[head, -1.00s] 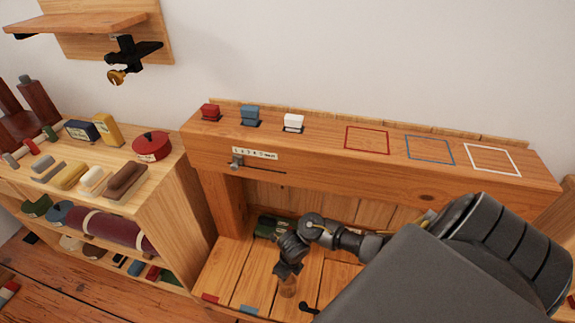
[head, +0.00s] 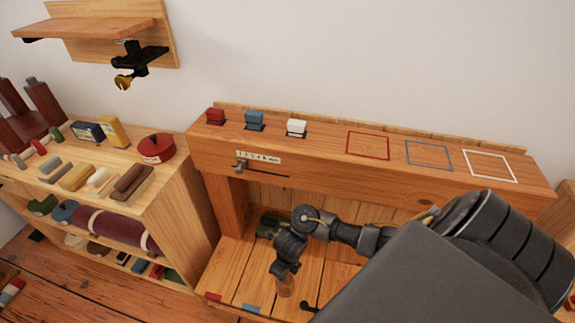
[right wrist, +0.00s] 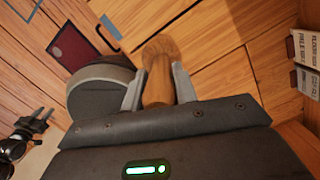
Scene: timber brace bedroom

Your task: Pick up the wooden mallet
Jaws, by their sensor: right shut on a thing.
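The wooden mallet (right wrist: 160,68) shows as a rounded brown wooden piece between my right gripper's fingers (right wrist: 158,88) in the right wrist view. The fingers are shut on it, one on each side. In the head view my right gripper (head: 284,270) points down inside the bench's recess, with the mallet's brown wood (head: 286,287) just below it. The rest of the mallet is hidden, and I cannot tell whether it touches the boards. My left gripper is not in view.
A wooden beam (head: 360,172) with red, blue and white blocks and coloured outlines runs behind and above my right arm. A shelf unit (head: 180,205) with a red tin (head: 156,149) and several small items stands to the left. A clamp (head: 140,60) hangs above it.

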